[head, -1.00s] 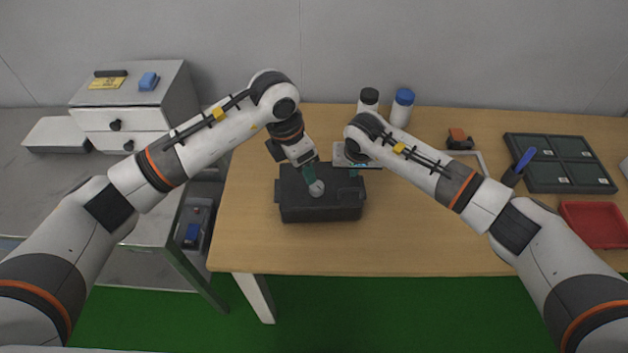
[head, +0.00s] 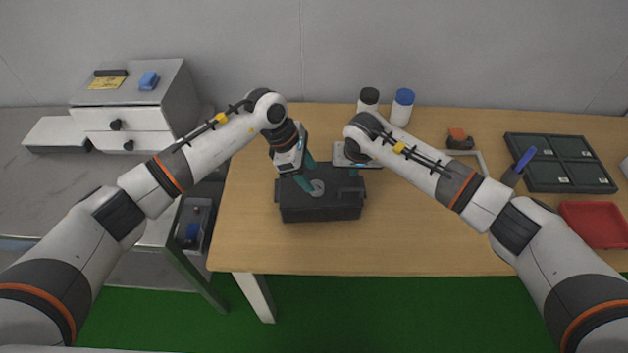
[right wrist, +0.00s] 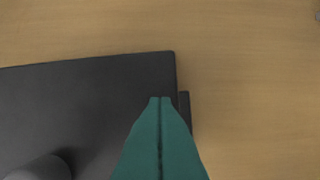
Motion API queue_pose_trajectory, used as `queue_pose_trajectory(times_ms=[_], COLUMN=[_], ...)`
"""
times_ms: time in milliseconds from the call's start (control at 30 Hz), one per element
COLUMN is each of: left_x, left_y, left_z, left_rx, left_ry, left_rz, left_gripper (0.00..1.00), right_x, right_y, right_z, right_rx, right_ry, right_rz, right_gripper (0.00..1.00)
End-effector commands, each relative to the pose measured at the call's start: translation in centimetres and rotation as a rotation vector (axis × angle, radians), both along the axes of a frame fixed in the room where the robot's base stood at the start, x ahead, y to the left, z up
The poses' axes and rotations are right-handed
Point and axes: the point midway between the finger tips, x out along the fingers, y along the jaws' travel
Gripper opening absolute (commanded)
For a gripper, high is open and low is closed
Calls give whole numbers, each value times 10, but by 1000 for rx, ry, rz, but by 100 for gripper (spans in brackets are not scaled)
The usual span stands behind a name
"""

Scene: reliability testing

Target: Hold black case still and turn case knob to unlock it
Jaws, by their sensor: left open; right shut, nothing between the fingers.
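The black case (head: 320,208) stands on the wooden table in the head view. Its round grey knob (head: 317,187) is on the top face; a grey round shape at the lower left of the right wrist view (right wrist: 42,168) looks like this knob. My left gripper (head: 307,180) is open just above the case top, its teal fingers spread beside the knob. I cannot tell whether they touch it. My right gripper (right wrist: 160,100) is shut and empty, its teal fingertips at the right part of the case top, near its edge. Contact there is unclear.
Two bottles, one black-capped (head: 368,98) and one blue-capped (head: 402,107), stand behind the case. A dark divided tray (head: 559,186) and a red tray (head: 598,224) lie to the right. A white drawer unit (head: 178,95) stands at left. Table in front of the case is clear.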

Motion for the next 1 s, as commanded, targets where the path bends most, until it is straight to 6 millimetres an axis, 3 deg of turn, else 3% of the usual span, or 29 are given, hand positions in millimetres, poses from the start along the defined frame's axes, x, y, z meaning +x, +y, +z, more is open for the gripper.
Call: queue_pose_trajectory(times_ms=[100,233,633,900,1000], left_x=[-1,-1,-1,-1,-1], left_y=[-9,-14,-16,-16,-16], left_z=[-20,-32,-39,-39,-39], left_rx=[-1,-1,0,0,0], left_ry=[4,0,-1,0,1], left_rz=[1,1,1,1,1], left_gripper=[54,54,54,10,9], right_x=[-4,-4,-4,-4,-3], right_y=[-1,-1,-1,-1,-1], right_z=[-6,-6,-6,-6,-6], right_rx=[-4,-4,-4,-4,-4], right_ry=[12,12,12,12,11], right_rz=[1,1,1,0,0], right_gripper=[0,0,0,0,0])
